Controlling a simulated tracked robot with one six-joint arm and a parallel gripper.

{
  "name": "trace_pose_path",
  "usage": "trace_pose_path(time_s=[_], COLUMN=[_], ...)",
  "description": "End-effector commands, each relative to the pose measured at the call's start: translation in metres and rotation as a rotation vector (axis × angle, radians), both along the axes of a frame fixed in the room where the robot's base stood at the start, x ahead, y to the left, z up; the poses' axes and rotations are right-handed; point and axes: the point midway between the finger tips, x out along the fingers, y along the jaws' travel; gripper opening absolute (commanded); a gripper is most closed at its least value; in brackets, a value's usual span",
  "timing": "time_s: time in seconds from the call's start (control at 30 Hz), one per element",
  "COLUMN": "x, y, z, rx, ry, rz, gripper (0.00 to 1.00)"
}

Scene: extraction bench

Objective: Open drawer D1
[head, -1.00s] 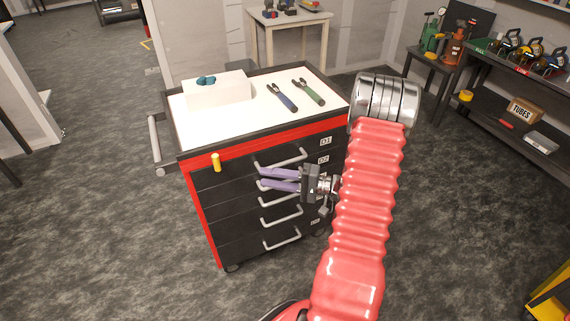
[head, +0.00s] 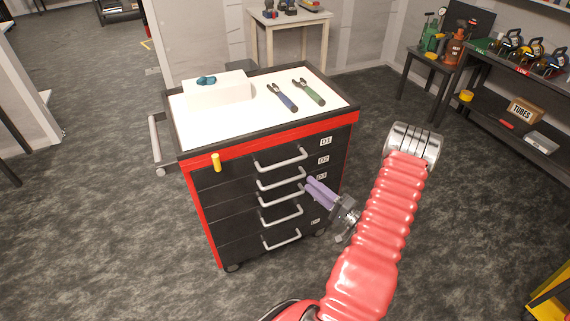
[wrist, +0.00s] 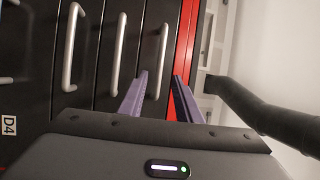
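The black tool cabinet (head: 222,240) with red trim stands in the middle of the head view, its drawers shut. D1 is the top drawer, marked by the D1 label (head: 326,142) and a silver bar handle (head: 282,161). My gripper (head: 309,186) is open and empty, its purple fingers pointing at the cabinet front, lower and to the right of the D1 handle. In the wrist view the fingertips (wrist: 160,76) are apart, and the handle nearest the red trim (wrist: 162,55) shows between them, beyond the tips. The gripper appears clear of the handles.
Lower handles (head: 282,198) sit closely under D1. A yellow piece (head: 216,162) sticks out at the front left corner. Two pliers-like tools (head: 282,97) and a white box (head: 217,92) rest on top. The floor before the cabinet is clear.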

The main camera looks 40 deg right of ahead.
Motion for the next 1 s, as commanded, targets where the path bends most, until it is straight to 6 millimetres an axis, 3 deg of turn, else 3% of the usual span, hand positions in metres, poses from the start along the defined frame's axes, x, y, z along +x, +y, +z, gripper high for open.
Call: trace_pose_path(time_s=[0.27,1.0], x=[0.018,0.122], y=[0.003,0.015], z=[0.004,0.023], rx=[-0.001,-0.001], ry=[0.000,0.000], rz=[0.003,0.004], gripper=[0.31,0.31])
